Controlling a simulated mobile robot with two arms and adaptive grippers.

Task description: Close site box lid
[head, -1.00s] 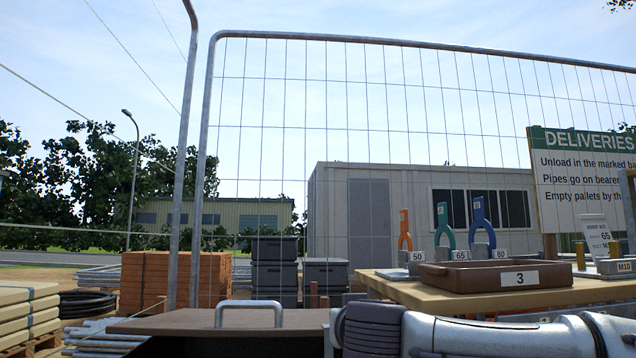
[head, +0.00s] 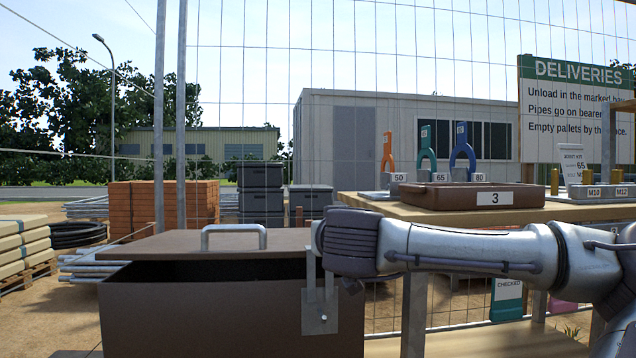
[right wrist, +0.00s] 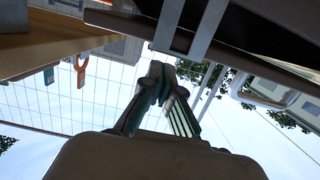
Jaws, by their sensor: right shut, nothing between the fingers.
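The brown site box (head: 220,315) stands at the lower left of the head view. Its flat lid (head: 170,243), with a metal handle (head: 234,229), is partly raised, with a dark gap below its front edge. A metal hasp (head: 320,300) hangs at the box's right front. My right arm reaches in from the right and ends beside the lid's right edge; its fingers are hidden there. In the right wrist view my right gripper (right wrist: 158,82) is shut and empty, with the lid's handle (right wrist: 265,92) at the right. My left gripper is not in view.
A wooden bench (head: 430,213) at the right holds a brown tray (head: 480,196) marked 3 and upright coloured tools. Wire fencing (head: 240,80) stands behind. Bricks (head: 135,205), dark crates (head: 261,190) and pipes lie beyond the box.

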